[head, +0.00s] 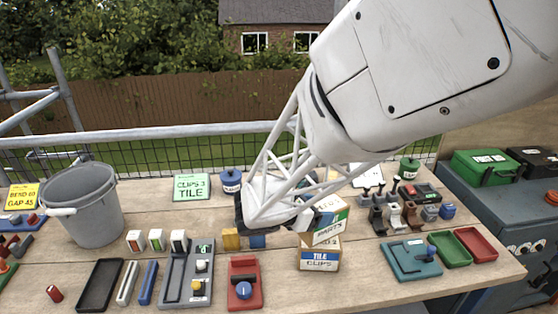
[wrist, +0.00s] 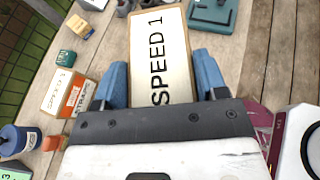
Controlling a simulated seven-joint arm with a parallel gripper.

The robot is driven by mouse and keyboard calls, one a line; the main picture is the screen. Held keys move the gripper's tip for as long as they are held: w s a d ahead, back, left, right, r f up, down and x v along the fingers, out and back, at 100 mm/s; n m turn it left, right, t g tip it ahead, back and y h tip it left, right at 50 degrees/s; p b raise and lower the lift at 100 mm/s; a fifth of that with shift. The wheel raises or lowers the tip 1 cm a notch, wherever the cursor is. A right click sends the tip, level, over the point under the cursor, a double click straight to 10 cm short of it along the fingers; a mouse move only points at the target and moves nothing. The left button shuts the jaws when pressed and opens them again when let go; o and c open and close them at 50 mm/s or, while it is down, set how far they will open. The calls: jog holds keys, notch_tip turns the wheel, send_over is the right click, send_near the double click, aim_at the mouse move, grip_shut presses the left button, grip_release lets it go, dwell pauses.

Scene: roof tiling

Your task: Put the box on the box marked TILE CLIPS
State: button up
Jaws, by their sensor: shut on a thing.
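The box marked TILE CLIPS (head: 319,260), white and blue, stands on the table directly below the held box in the head view. The held box looks slightly tilted and overlaps its top; I cannot tell whether they touch. The TILE CLIPS box is hidden in the wrist view.
A grey bucket (head: 82,207) stands at the left. A red device (head: 245,291) and a grey switch panel (head: 187,278) lie left of the TILE CLIPS box. A teal device (head: 410,262) lies to its right. Several small stamps stand behind right.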

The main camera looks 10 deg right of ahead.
jog(key=shift+w+f, duration=0.1)
dwell(0.3)
jog(key=shift+f, duration=1.65)
jog(key=shift+f, duration=0.15)
jog(key=o, duration=1.1)
jog(key=shift+o, duration=0.2)
jog(key=shift+r, duration=0.2)
jog(key=v, duration=1.2)
jog(key=shift+d+r, duration=0.1)
jog(key=shift+d, duration=0.05)
